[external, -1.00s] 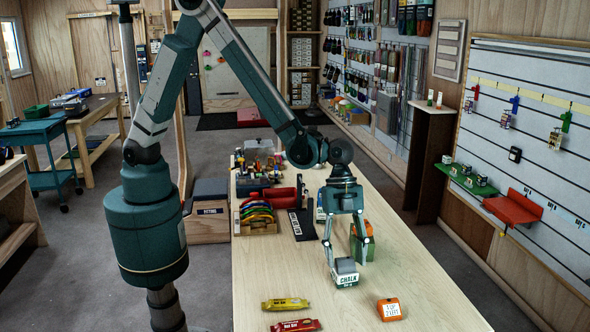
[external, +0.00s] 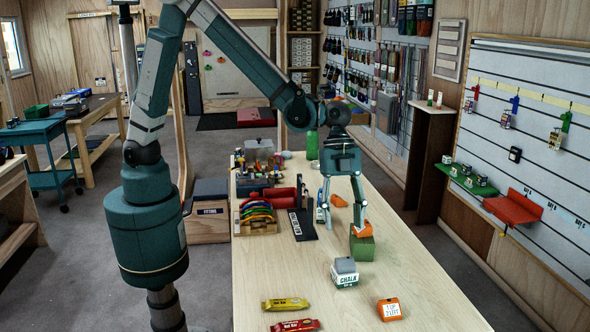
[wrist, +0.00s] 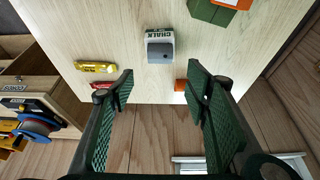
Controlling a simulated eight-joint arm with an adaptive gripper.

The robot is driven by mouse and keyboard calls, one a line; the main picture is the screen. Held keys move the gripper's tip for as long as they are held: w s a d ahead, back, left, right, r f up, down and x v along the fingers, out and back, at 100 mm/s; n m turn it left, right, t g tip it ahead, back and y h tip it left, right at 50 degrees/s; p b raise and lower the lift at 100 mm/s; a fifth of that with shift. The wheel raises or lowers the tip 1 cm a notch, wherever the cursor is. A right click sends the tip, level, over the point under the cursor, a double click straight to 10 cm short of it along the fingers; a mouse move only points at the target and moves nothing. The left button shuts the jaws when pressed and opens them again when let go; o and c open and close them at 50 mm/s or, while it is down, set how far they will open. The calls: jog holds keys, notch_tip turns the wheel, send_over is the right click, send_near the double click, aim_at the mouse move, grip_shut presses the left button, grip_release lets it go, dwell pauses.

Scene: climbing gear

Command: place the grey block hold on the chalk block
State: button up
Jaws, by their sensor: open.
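The grey block hold (external: 345,265) rests on top of the white chalk block (external: 345,281) on the bench. In the wrist view the grey block hold (wrist: 160,53) shows on the chalk block (wrist: 160,36), whose CHALK label is visible. My gripper (external: 345,229) is open and empty, with its fingers apart. It is above and behind the stack in the external view, clear of the grey hold. In the wrist view my gripper's two fingers (wrist: 160,80) stand apart with nothing between them.
A green block (external: 362,249) with an orange piece (external: 362,230) on it stands behind the stack, close to my right finger. A yellow bar (external: 285,304), a red bar (external: 295,325) and an orange block (external: 389,309) lie in front. Bare bench surrounds the chalk block.

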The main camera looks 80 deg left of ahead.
jog(key=shift+a+r, duration=0.2)
jog(key=shift+r, duration=0.3)
dwell(0.4)
jog(key=s+a+r+n+t, duration=0.1)
jog(key=s+a+r+n, duration=0.2)
jog(key=a, duration=0.4)
jog(key=s+a+r+n+t+y, duration=0.1)
jog(key=s+a+r+n, duration=0.1)
jog(key=a+r, duration=0.4)
jog(key=s+a+r+n+t, duration=0.2)
jog(key=a+r+n, duration=0.15)
jog(key=a, duration=0.55)
jog(key=s+a+r+n+t+y, duration=0.1)
jog(key=s+a+n+t+y, duration=0.2)
jog(key=s+a+n, duration=0.6)
jog(key=s+a, duration=0.7)
jog(key=a, duration=0.3)
jog(key=shift+a+r, duration=0.3)
jog(key=shift+r, duration=0.1)
